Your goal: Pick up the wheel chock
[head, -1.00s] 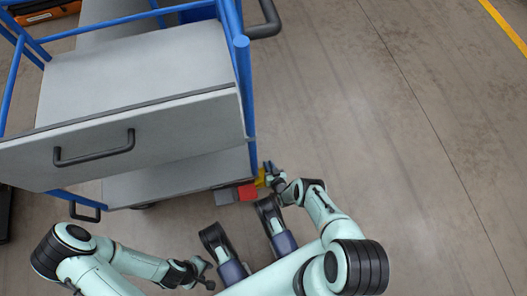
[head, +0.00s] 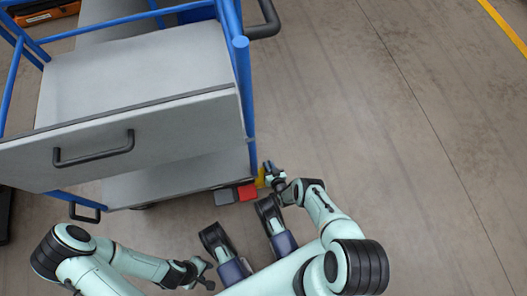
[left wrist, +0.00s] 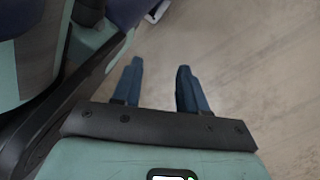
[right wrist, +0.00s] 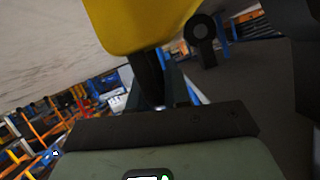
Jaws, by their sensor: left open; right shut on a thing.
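The yellow wheel chock (head: 261,178) shows only as a small patch by the cart's near right corner post in the head view. In the right wrist view the chock (right wrist: 140,25) is large at the top, with a dark part running down between the fingers. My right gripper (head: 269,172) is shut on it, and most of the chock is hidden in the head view. My left gripper (head: 207,276) is open and empty, low in the head view. Its two spread fingers (left wrist: 160,70) show over bare floor in the left wrist view.
A grey cart (head: 140,80) with blue posts and a black handle fills the upper left. A red block (head: 247,192) and a grey block (head: 225,196) are at its lower near corner, close to my right gripper. The floor (head: 400,150) to the right is clear.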

